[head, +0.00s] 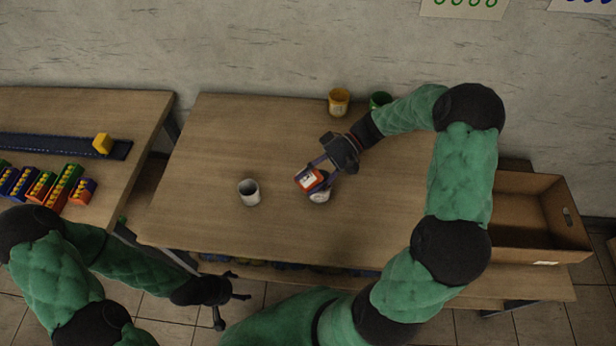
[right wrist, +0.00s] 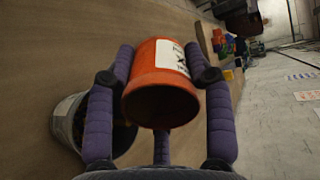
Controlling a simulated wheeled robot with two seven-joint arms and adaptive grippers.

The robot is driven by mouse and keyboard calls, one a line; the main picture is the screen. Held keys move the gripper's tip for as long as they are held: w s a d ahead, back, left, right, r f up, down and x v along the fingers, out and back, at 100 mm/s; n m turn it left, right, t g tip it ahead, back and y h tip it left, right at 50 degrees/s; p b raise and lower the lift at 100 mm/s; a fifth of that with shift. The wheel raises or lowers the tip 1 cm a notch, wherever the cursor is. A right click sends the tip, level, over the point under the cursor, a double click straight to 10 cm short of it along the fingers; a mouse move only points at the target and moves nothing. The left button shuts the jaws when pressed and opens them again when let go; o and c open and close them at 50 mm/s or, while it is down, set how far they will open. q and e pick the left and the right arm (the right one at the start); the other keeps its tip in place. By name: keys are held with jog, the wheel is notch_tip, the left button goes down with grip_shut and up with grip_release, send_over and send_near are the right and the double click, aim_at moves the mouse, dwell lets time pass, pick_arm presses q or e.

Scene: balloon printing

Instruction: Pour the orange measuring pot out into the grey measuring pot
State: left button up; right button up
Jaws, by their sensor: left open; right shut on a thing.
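The orange measuring pot (head: 309,179), with a white label, is held by my right gripper (head: 318,170) above the table. It also fills the middle of the right wrist view (right wrist: 165,85), between the two fingers, tilted with its open mouth towards the camera. A pale grey pot (head: 320,196) stands just below it, partly hidden. A grey pot with a dark inside (right wrist: 70,118) shows close beside the orange pot in the right wrist view. Another grey pot (head: 249,192) stands upright further left. My left gripper (head: 243,288) is open and empty off the table's front edge.
A cardboard box (head: 530,250) is at the right. The table's left part is clear.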

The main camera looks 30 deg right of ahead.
jog(key=shift+d+f+y+b, duration=0.25)
jog(key=shift+y+b, duration=0.3)
jog(key=shift+y, duration=0.45)
dwell(1.1)
jog(key=shift+d+r+g+y+b, duration=0.15)
jog(key=shift+d+r+y, duration=0.1)
jog(key=shift+y, duration=0.5)
jog(key=shift+d+r+g+y+b, duration=0.15)
jog(key=shift+r+y, duration=0.1)
jog(key=shift+y, duration=0.5)
dwell(1.6)
jog(key=shift+w+d+r+y+b, duration=0.15)
jog(key=shift+d+y+b, duration=0.1)
jog(key=shift+y, duration=0.5)
jog(key=shift+d+r+y+b, duration=0.1)
jog(key=shift+d+r+y, duration=0.1)
jog(key=shift+y, duration=0.55)
dwell(1.3)
